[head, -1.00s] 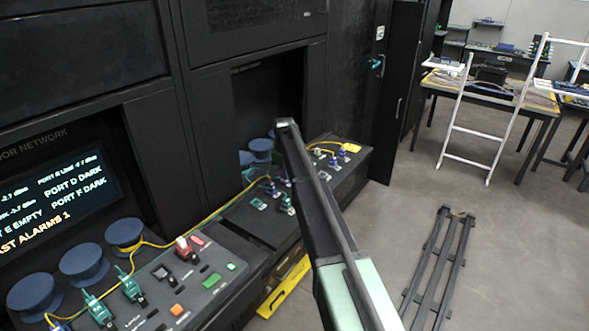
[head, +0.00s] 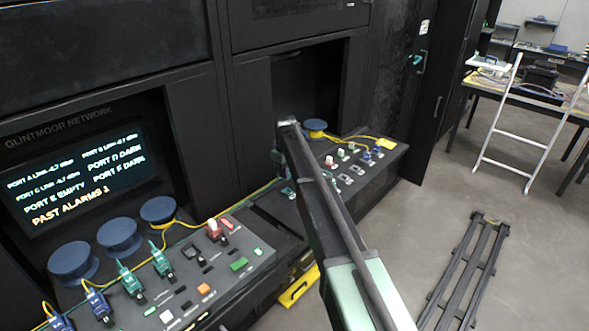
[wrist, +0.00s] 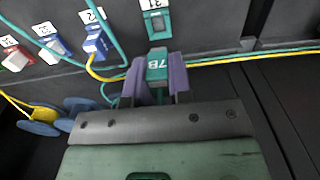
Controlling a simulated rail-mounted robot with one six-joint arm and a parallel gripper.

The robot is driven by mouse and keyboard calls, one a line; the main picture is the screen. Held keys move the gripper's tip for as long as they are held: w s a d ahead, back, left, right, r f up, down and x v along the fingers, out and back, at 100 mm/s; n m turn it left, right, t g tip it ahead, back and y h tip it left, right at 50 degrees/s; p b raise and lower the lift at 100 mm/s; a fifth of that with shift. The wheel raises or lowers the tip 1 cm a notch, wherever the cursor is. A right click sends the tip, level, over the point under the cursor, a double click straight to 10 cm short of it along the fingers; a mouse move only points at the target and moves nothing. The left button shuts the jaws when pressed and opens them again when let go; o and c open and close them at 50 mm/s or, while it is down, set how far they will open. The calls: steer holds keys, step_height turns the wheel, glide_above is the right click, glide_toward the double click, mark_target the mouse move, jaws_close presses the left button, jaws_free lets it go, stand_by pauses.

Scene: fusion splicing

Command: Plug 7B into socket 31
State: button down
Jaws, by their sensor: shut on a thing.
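My gripper (wrist: 157,80) shows in the wrist view with two purple fingers shut on the teal plug 7B (wrist: 157,66). The label on the plug reads upside down in this view. The teal socket 31 (wrist: 157,24) is just above the plug in the picture, roughly in line with it, with its number on a white tag. A narrow dark gap seems to lie between plug and socket; I cannot tell whether they touch. In the head view my arm hides the gripper and plug.
Yellow and teal cables run alongside. Blue spools (wrist: 40,118) lie lower left. The head view shows a status screen (head: 75,180).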

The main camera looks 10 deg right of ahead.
mark_target(287, 193)
step_height(287, 193, down, 6)
steer(key=b, duration=0.4)
steer(key=shift+d+r, duration=0.1)
steer(key=shift+f+b, duration=0.5)
steer(key=shift+b, duration=0.25)
stand_by(0.7)
steer(key=c, duration=0.9)
jaws_free()
steer(key=shift+c, duration=0.2)
step_height(287, 193, up, 11)
steer(key=p, duration=1.1)
steer(key=shift+r, duration=0.1)
steer(key=shift+f, duration=0.2)
